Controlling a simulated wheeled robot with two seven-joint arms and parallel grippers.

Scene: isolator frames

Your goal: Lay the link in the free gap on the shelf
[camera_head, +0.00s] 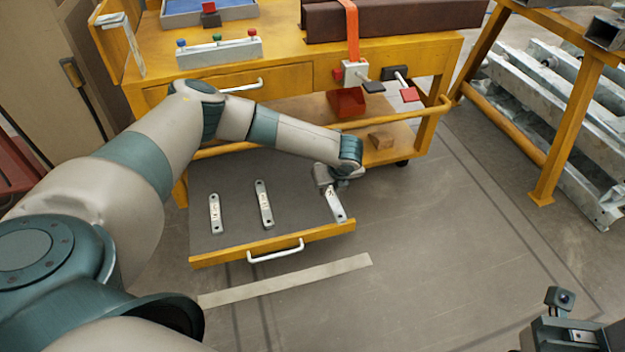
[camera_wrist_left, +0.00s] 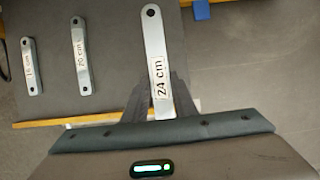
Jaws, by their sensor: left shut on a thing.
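My left gripper (camera_head: 329,186) is shut on a grey metal link (camera_head: 336,206) near the right edge of the pulled-out shelf (camera_head: 240,188). In the left wrist view the held link (camera_wrist_left: 153,45) reads "24 cm", and the gripper (camera_wrist_left: 160,95) has a finger on each side of it. I cannot tell whether the link touches the shelf. Two shorter links lie on the shelf, apart: one at left (camera_head: 214,213) and one near the middle (camera_head: 264,204). The middle one (camera_wrist_left: 80,57) reads "20 cm"; the left label is hard to read. My right gripper's fingertips do not show.
The shelf's yellow front edge (camera_head: 220,257) has a white handle (camera_head: 276,251). The yellow cart (camera_head: 410,52) rises behind, with a rail (camera_head: 400,117), a red bin (camera_head: 346,102) and a small brown block (camera_head: 381,141).

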